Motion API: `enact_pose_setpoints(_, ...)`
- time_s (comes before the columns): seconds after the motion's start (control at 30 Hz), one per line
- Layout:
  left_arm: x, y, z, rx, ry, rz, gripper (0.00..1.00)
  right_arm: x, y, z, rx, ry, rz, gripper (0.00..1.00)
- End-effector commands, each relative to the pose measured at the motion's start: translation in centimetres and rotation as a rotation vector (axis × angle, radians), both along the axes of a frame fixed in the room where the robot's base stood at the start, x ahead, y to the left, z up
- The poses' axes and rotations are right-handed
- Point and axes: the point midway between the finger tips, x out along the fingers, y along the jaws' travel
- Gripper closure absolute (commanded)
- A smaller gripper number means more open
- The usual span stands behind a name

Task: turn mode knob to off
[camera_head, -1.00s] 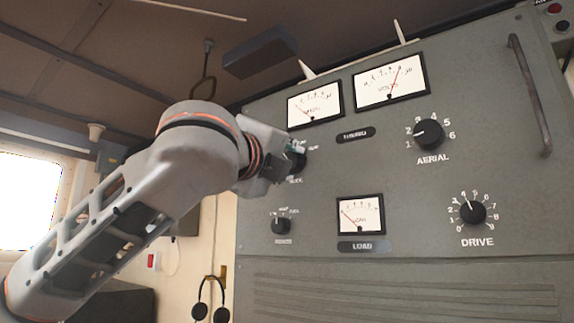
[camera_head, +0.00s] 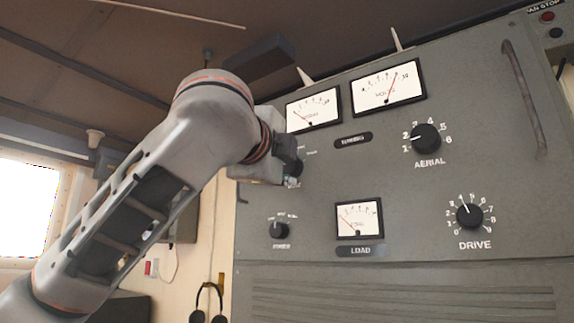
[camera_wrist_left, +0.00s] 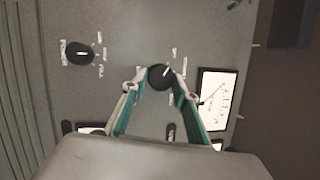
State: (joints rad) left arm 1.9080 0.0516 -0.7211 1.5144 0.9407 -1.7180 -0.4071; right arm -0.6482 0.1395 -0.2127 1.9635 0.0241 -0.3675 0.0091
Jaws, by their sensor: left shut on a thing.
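The mode knob, a black round knob (camera_head: 297,167), sits at the upper left of the grey panel (camera_head: 420,220), below a meter. In the head view it is partly hidden by my left gripper (camera_head: 289,177). In the left wrist view the knob (camera_wrist_left: 160,76) lies between the two fingertips of my left gripper (camera_wrist_left: 160,82), which is shut on it. The knob's label is too small and partly covered to read, and I cannot tell its setting. My right gripper is not in view.
A smaller knob (camera_head: 279,230) sits below on the same panel. A handle (camera_head: 525,98) stands out at the right edge. Headphones (camera_head: 209,305) hang at the left.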

Motion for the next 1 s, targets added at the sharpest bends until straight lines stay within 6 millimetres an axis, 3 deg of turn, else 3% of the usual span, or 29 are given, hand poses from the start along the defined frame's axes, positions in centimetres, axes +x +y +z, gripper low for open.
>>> enact_pose_setpoints(0.17,0.0,0.0,0.0,-0.002,0.001,-0.001,0.93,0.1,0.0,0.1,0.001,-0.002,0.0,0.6)
enact_pose_setpoints(0.2,0.0,0.0,0.0,-0.002,0.001,-0.001,0.69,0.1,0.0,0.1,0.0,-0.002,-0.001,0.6)
enact_pose_setpoints(0.27,0.0,0.0,0.0,-0.002,0.001,-0.001,0.54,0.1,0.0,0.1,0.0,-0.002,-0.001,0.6)
enact_pose_setpoints(0.67,-0.3,0.1,0.0,0.0,-0.001,0.0,0.54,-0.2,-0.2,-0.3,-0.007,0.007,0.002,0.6)
enact_pose_setpoints(0.83,-2.3,0.7,-0.2,0.0,-0.003,-0.001,0.54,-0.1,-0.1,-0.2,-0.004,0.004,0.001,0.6)
enact_pose_setpoints(1.0,-5.6,1.8,-0.6,0.002,-0.005,-0.003,0.54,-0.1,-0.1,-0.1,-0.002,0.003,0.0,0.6)
